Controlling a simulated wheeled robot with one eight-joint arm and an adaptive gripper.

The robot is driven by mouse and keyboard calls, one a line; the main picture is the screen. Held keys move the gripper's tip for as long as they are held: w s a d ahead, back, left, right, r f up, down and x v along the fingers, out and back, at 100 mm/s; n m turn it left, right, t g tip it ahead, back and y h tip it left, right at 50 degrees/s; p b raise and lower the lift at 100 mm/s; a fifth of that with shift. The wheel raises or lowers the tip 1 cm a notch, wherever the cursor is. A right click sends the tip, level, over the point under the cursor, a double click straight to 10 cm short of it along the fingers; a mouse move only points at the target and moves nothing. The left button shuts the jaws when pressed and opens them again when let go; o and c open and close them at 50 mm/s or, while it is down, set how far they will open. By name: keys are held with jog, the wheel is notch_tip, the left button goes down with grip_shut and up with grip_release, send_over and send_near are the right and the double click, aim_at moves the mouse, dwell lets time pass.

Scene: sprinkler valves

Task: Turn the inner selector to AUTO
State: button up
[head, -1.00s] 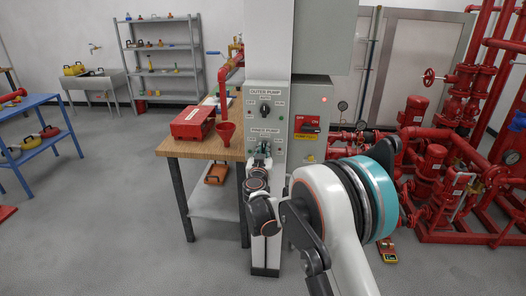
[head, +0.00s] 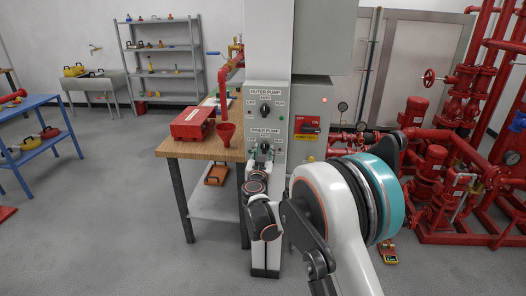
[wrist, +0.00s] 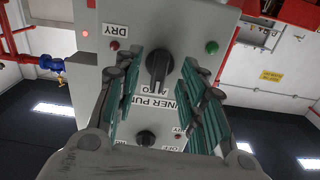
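The inner selector (wrist: 158,66) is a black knob on the grey control panel, below the INNER PUMP label; it also shows in the head view (head: 265,146). In the upside-down wrist view its bar lies nearly vertical, one end towards the AUTO label (wrist: 160,90). My gripper (wrist: 166,100) is open, its two ribbed teal fingers on either side of the knob in the picture, with visible gaps. No contact shows. In the head view my gripper (head: 261,160) is just below and in front of the selector, partly hidden by my wrist.
The outer selector (head: 265,110) sits above on the same panel. A red switch (head: 307,125) is to its right. Red pumps and pipes (head: 430,165) fill the right.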

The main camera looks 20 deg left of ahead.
jog(key=shift+b+v, duration=0.35)
jog(key=shift+v, duration=1.9)
jog(key=shift+d, duration=0.1)
